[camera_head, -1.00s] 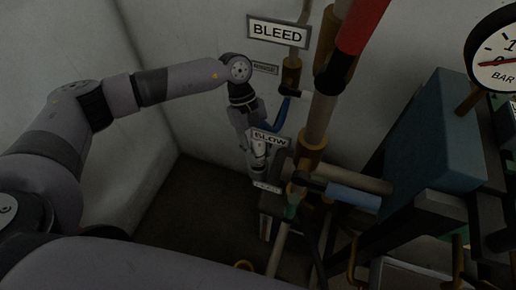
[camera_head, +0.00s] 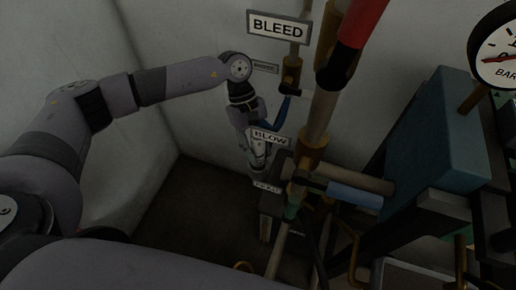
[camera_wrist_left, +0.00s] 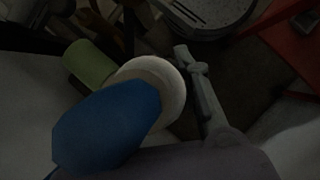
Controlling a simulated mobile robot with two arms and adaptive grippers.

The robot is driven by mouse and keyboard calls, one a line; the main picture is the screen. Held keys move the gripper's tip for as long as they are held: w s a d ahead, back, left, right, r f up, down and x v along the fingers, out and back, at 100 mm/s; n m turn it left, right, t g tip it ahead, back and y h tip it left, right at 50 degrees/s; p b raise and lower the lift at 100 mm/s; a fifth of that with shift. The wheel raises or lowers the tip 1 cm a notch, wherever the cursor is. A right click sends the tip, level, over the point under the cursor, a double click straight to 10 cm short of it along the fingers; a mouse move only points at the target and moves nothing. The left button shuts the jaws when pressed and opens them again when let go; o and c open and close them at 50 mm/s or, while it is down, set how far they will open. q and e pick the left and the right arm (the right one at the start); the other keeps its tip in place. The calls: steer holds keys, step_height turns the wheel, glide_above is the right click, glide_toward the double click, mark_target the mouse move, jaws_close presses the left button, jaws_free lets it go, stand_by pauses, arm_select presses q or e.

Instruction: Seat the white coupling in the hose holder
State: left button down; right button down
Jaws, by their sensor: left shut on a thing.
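My left gripper (camera_head: 258,163) reaches down beside the pipes, partly behind the BLOW sign in the head view. In the left wrist view, one grey finger of the gripper (camera_wrist_left: 190,72) lies against the right side of the white coupling (camera_wrist_left: 172,82). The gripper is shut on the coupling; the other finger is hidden. A blue hose (camera_wrist_left: 105,125) runs from the coupling toward the lower left. A short blue stretch of hose (camera_head: 281,112) shows above the gripper in the head view. I cannot make out the hose holder clearly. My right gripper is out of view.
The BLEED sign (camera_head: 278,25) and BLOW sign (camera_head: 269,137) hang by the upright pipe (camera_head: 318,117). A light-blue sleeved lever (camera_head: 354,196) and a teal box (camera_head: 436,135) stand right. A green cylinder (camera_wrist_left: 88,62) is beside the coupling. Floor left of the pipes is clear.

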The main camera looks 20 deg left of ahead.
mark_target(260, 165)
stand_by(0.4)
arm_select(q)
steer(key=shift+b, duration=0.45)
steer(key=shift+b, duration=0.4)
stand_by(0.4)
steer(key=shift+f+b, duration=1.75)
steer(key=c, duration=1.1)
jaws_free()
steer(key=v, duration=1.2)
